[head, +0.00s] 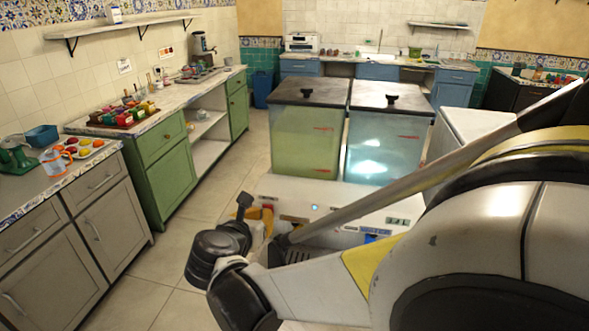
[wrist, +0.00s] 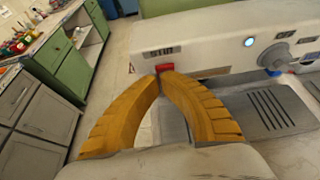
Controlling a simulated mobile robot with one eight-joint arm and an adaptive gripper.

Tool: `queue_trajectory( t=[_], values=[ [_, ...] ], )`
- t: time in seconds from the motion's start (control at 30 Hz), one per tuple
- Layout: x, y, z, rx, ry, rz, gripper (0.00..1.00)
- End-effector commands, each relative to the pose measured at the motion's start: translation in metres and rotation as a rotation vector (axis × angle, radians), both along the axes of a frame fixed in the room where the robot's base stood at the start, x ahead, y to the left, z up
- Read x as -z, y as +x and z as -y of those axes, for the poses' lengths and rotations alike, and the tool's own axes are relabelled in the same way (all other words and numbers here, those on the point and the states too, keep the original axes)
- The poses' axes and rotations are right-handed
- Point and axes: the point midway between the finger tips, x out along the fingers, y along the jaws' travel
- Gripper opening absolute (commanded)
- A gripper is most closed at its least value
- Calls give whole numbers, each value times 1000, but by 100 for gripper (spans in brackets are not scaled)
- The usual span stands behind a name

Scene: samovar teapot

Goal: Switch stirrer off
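The white drink machine (head: 335,195) carries two clear tanks, one with yellow-green liquid (head: 305,140) and one with pale liquid (head: 382,150). In the wrist view, a small red switch (wrist: 165,68) sits on the machine's white front (wrist: 205,62), below a dark label (wrist: 161,52). My gripper (wrist: 161,77) has its two yellow fingers arched together, with the tips meeting just below the red switch in the picture. I cannot tell whether they touch it. Nothing is seen held. In the head view, my arm largely hides the machine's front.
A lit blue-white button (wrist: 249,42) and a grey knob (wrist: 284,35) are right of the switch. A slotted drip tray (wrist: 262,108) lies below them. Green cabinets (head: 165,165) and grey cabinets (head: 95,220) line the left. The tiled floor between is clear.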

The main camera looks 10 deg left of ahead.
Motion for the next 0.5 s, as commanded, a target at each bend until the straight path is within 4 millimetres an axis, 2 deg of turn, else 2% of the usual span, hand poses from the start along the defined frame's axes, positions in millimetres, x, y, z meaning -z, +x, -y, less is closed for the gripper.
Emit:
queue_trajectory(
  t=[0.1,0.2,0.5],
  values=[
    [0,1,0,0,0,0,0],
    [-7,11,1,3,2,-17,0],
    [-4,10,1,1,2,-37,0]
  ],
)
